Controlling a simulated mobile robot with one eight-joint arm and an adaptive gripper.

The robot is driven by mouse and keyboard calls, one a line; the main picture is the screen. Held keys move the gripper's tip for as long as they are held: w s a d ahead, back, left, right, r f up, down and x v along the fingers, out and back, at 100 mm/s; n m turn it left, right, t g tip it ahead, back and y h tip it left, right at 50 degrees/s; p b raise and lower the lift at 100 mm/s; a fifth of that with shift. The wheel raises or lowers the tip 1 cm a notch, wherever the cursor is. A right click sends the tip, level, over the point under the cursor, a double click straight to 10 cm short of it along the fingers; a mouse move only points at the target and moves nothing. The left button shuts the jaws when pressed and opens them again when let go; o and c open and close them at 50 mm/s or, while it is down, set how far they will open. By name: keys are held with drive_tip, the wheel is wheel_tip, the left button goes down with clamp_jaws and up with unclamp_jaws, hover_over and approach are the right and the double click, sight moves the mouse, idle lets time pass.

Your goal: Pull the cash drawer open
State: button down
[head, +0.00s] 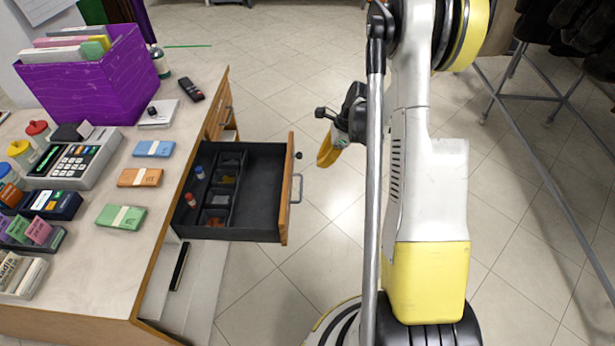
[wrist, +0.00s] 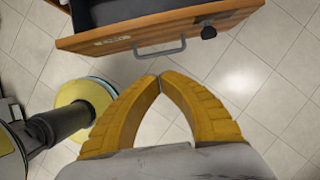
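The cash drawer (head: 257,213) stands well out of the counter in the head view, with its dark tray inside showing. Its wooden front (wrist: 115,38) carries a grey metal handle (wrist: 160,49), which also shows in the head view (head: 297,188). A small dark knob or lock (wrist: 208,32) sits beside the handle on the front. My gripper (wrist: 158,78) has yellow fingers with their tips together and nothing between them. It is just clear of the handle, on the outer side of the drawer front. In the head view my gripper (head: 326,155) is partly hidden by my arm.
The counter (head: 90,272) holds a cash register (head: 75,157), banded note bundles (head: 140,177) and a purple file box (head: 105,80). Metal garment racks (head: 545,165) stand at the right. Tiled floor (head: 270,100) is open beyond the drawer.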

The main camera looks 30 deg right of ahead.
drive_tip(key=w+a+f+b, duration=0.1)
drive_tip(key=a+f+b, duration=0.1)
drive_tip(key=f, duration=0.1)
drive_tip(key=w+a+f+b, duration=0.1)
drive_tip(key=a+f, duration=0.1)
drive_tip(key=f, duration=0.1)
drive_tip(key=w+a+f+b, duration=0.2)
drive_tip(key=f, duration=0.1)
drive_tip(key=shift+f+b, duration=0.15)
drive_tip(key=shift+b, duration=0.2)
drive_tip(key=shift+w+a, duration=0.25)
